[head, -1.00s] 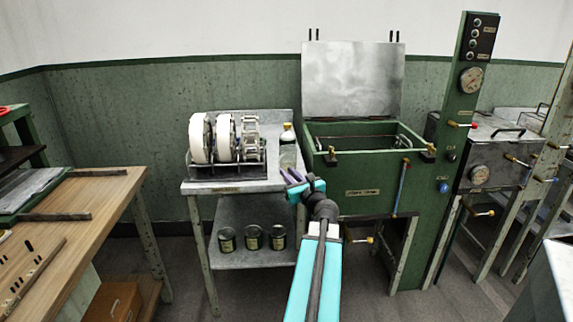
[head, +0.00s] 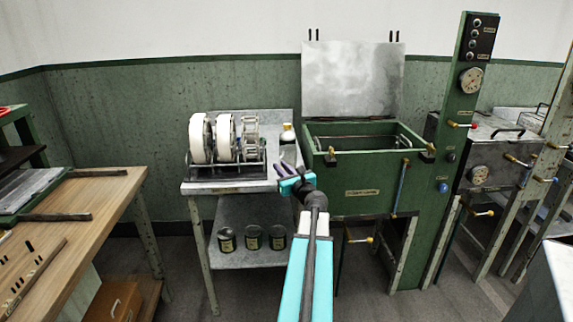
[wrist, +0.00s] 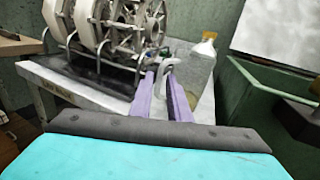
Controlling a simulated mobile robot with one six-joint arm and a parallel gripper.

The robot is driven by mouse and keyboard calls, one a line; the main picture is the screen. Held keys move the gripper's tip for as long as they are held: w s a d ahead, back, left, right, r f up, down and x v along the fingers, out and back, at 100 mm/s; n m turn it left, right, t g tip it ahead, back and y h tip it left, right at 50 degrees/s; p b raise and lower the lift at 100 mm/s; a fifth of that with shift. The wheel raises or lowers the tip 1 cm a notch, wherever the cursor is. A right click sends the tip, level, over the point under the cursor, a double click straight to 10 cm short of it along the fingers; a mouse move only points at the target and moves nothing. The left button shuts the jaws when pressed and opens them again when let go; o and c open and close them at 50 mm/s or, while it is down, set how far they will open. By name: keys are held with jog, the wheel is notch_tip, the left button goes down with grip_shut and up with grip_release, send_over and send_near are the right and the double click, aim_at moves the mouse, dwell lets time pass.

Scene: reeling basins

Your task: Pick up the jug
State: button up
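My gripper (head: 283,170) has purple fingers. In the wrist view, my gripper (wrist: 161,82) is open, and the handle shows in the gap at the fingertips. I cannot tell whether the fingers touch it.
A reel stand (head: 226,150) with white reels is close left of the jug. A green basin (head: 365,170) with a raised lid (head: 352,80) stands to the right. Several cans (head: 252,238) sit on the lower shelf. A wooden workbench (head: 95,210) is at the left.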

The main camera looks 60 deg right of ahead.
dwell(0.3)
grip_shut()
jog(key=shift+r, duration=0.2)
jog(key=shift+r+p, duration=0.3)
jog(key=shift+r, duration=1.3)
jog(key=b+v, duration=0.1)
jog(key=v, duration=0.7)
jog(key=shift+s+r+b, duration=0.2)
jog(key=shift+b, duration=0.2)
jog(key=shift+r+b+v, duration=0.2)
jog(key=shift+b+v, duration=2.25)
jog(key=shift+b, duration=5.55)
jog(key=shift+a, duration=0.1)
jog(key=shift+b+v, duration=1.05)
jog(key=shift+v, duration=0.15)
